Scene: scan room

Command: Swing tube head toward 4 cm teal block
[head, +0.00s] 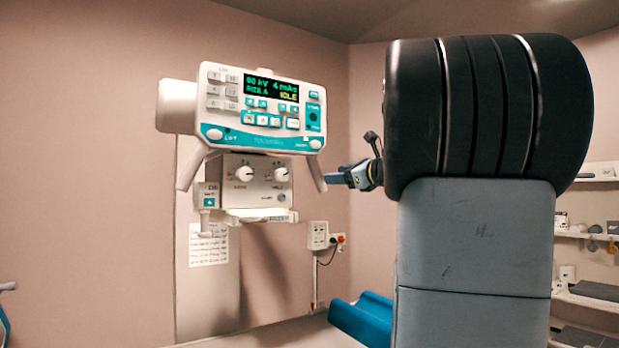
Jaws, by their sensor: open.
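The tube head (262,110) hangs at the left middle of the head view, with a teal and white control panel and a lit display reading 60 kV, 4 mAs and IDLE. A pale handle slants down from each lower corner, the left handle (190,168) and the right handle (316,174). My gripper (328,178) is open, with its tips right beside the right handle. I cannot tell whether they touch it or stand around it. No 4 cm teal block is visible in this view.
A collimator box (256,183) with two knobs hangs under the panel. A wall switch box (319,235) and a blue pad-like piece (362,318) are lower right of it. Shelves (590,238) line the right wall. My own bulky arm hides much of the right side.

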